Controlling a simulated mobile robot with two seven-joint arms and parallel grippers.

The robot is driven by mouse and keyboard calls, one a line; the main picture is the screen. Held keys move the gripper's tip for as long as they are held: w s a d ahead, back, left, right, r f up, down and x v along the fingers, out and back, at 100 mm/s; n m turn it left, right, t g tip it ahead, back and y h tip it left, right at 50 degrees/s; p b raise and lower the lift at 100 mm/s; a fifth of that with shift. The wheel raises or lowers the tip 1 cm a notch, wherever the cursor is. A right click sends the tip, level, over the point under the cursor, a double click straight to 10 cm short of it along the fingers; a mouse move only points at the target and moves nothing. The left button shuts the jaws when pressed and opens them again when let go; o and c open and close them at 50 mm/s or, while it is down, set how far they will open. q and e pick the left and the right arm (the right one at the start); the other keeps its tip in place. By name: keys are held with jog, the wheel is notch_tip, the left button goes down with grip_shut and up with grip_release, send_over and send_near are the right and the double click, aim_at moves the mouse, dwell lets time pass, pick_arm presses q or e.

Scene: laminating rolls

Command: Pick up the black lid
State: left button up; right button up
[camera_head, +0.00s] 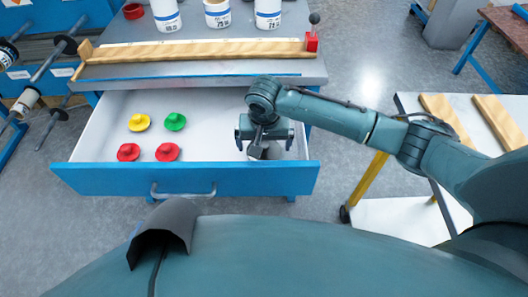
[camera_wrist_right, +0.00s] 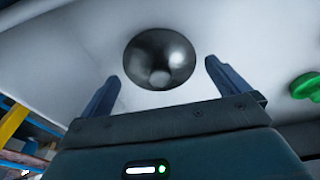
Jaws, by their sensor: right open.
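The black lid (camera_wrist_right: 158,58) is a dark, shiny round piece with a knob at its middle, lying on the pale drawer floor in the right wrist view. My right gripper (camera_wrist_right: 162,72) is open, with one finger to each side of the lid's near edge and nothing held. In the head view my right gripper (camera_head: 265,142) is over the right part of the open drawer and mostly hides the lid. A green lid (camera_head: 175,121), a yellow lid (camera_head: 139,122) and two red lids (camera_head: 128,152) (camera_head: 167,152) lie in the drawer's left half. My left gripper is not in view.
The blue-fronted drawer (camera_head: 100,180) is pulled out below a grey worktop (camera_head: 200,72). A long wooden bar (camera_head: 190,52) and several white cans (camera_head: 217,14) are on the worktop. A table with wooden boards (camera_head: 497,118) stands at the right.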

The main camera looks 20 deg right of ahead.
jog(key=shift+w+f, duration=0.1)
jog(key=shift+f, duration=0.4)
jog(key=c, duration=0.8)
jog(key=shift+c, duration=0.2)
